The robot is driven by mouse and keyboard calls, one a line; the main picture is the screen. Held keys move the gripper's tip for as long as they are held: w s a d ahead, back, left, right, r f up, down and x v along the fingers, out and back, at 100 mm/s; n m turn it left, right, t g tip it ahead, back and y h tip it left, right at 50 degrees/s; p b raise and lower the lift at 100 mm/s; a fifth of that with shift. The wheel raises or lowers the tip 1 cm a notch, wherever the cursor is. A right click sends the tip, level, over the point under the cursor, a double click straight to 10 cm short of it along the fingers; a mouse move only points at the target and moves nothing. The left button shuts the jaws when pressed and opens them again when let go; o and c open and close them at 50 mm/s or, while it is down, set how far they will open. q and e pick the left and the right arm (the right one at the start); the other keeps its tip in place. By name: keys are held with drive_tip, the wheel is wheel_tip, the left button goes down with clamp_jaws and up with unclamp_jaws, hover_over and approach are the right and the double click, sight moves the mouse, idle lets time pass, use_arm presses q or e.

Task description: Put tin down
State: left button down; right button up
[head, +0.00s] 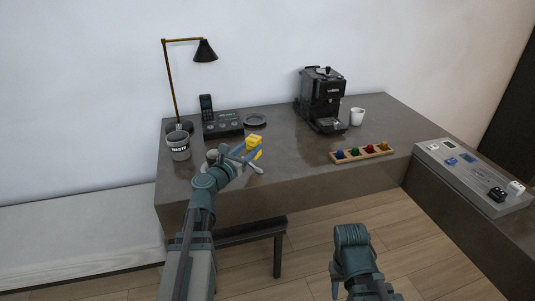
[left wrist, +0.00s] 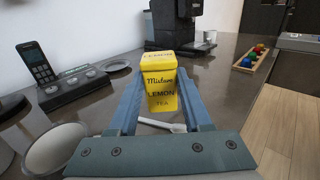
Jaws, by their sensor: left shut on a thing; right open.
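The tin, a yellow box with "Mixture Lemon Tea" lettering (left wrist: 161,85), is upright between the fingers of my left gripper (left wrist: 163,98). In the head view the yellow tin (head: 254,143) shows at the tip of the left gripper (head: 246,152), over the left part of the dark desk (head: 290,170). The left gripper is shut on it. I cannot tell whether the tin's base touches the desk. My right gripper (head: 336,289) is low in front of the desk, over the floor, mostly hidden by its own arm.
A cup marked "Waste" (head: 179,149) and lamp (head: 178,128) stand left. Behind are a phone dock (head: 222,127) and a dish (head: 255,119). A white spoon (left wrist: 172,126) lies near the tin. Right are a coffee machine (head: 322,98), white mug (head: 357,116) and capsule rack (head: 362,154).

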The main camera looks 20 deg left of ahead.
use_arm(q)
drive_tip(key=w+d, duration=0.4)
drive_tip(key=w, duration=0.1)
drive_tip(key=w+d+f, duration=0.1)
drive_tip(key=w+d, duration=0.1)
drive_tip(key=w, duration=0.1)
drive_tip(key=shift+b, duration=0.4)
drive_tip(key=shift+f+b, duration=1.75)
drive_tip(key=shift+f, duration=0.2)
drive_tip(key=shift+c, duration=1.7)
unclamp_jaws()
drive_tip(key=shift+r, duration=0.15)
drive_tip(key=shift+s+r, duration=0.15)
drive_tip(key=s, duration=0.4)
drive_tip(key=s+a, duration=0.1)
drive_tip(key=s, duration=0.2)
drive_tip(key=s+a, duration=0.1)
drive_tip(key=s, duration=0.3)
drive_tip(key=shift+s+a, duration=0.15)
drive_tip(key=shift+s, duration=0.15)
